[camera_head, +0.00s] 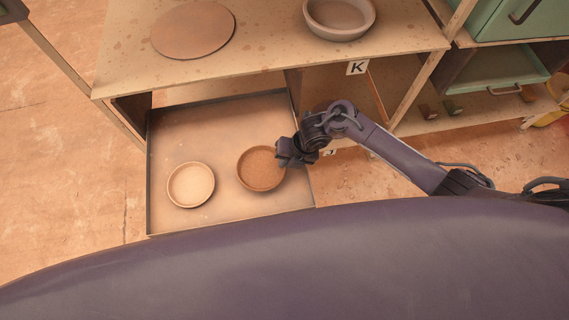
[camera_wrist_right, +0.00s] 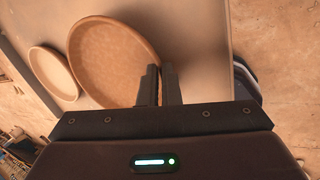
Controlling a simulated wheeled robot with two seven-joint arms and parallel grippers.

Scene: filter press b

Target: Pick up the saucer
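A brown round saucer (camera_head: 260,169) with a raised rim lies in the pulled-out tray drawer (camera_head: 215,112). A cream saucer (camera_head: 190,185) lies to its left. My right gripper (camera_head: 284,156) is at the brown saucer's right rim. In the right wrist view, the two fingers (camera_wrist_right: 160,86) stand close together at the rim of the brown saucer (camera_wrist_right: 112,58), one over its inside and one outside, with a narrow gap. They look shut on the rim. The cream saucer (camera_wrist_right: 53,73) shows at the left there. I cannot tell whether the brown saucer is raised. My left gripper is not in view.
Above the drawer is a wooden shelf (camera_head: 270,52) with a flat brown disc (camera_head: 193,29) and a grey bowl (camera_head: 339,17). A label K (camera_head: 357,68) is on its front edge. Green drawers (camera_head: 505,67) stand at the right. The tray is bare around the saucers.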

